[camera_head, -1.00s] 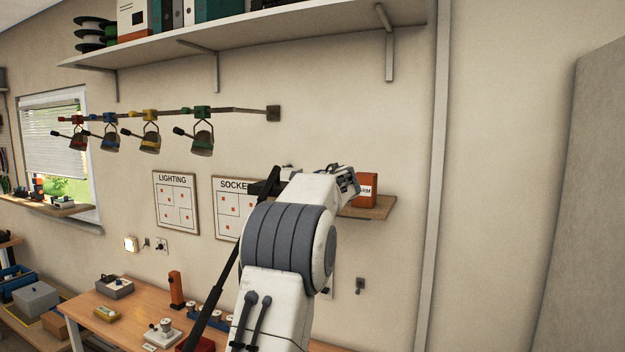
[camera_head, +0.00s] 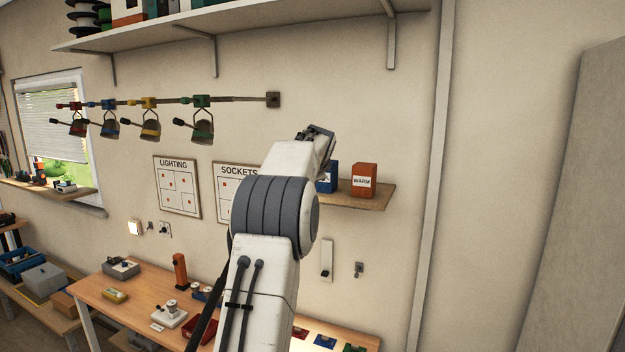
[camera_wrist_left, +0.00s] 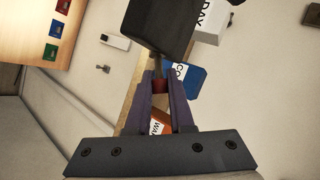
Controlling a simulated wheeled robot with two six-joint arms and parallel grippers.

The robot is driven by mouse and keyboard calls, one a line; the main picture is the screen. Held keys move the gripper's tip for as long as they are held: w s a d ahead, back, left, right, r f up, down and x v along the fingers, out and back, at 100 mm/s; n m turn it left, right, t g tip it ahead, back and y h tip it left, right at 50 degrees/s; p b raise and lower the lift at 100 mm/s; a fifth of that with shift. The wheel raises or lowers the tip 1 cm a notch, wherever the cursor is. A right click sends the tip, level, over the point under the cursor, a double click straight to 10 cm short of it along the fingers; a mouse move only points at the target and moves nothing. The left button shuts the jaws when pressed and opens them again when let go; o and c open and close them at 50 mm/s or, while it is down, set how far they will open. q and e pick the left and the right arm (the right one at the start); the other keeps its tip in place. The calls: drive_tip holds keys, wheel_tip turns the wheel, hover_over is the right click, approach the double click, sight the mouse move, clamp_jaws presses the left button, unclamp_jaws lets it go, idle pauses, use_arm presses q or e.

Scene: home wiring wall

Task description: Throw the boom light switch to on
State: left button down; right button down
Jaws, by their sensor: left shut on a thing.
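A wall boom (camera_head: 240,99) carries several lamps with red, blue, yellow and green fittings. A white switch plate (camera_head: 327,260) is on the wall below the small shelf, and a small grey fitting (camera_head: 359,269) is right of it. Both also show in the left wrist view, as the plate (camera_wrist_left: 115,41) and the fitting (camera_wrist_left: 103,69). I cannot tell which is the boom light switch. My left gripper (camera_wrist_left: 160,82) is shut on the red part of a dark block-like thing (camera_wrist_left: 158,28). In the head view my arm hides its fingertips. My right gripper is not in view.
The small shelf (camera_head: 378,200) holds a blue box (camera_head: 328,177) and an orange box (camera_head: 364,180), close to my left wrist. A white box (camera_wrist_left: 207,20) is in the wrist view. The workbench (camera_head: 150,290) stands below.

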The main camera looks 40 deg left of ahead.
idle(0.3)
use_arm(q)
drive_tip(key=c, duration=0.8)
unclamp_jaws()
drive_tip(key=shift+s+d+r+b, duration=0.1)
drive_tip(key=shift+s+d+b, duration=0.05)
drive_tip(key=shift+s+b, duration=0.15)
drive_tip(key=b+v, duration=0.4)
drive_tip(key=v, duration=0.5)
drive_tip(key=shift+s+d+r, duration=0.2)
drive_tip(key=shift+r, duration=0.15)
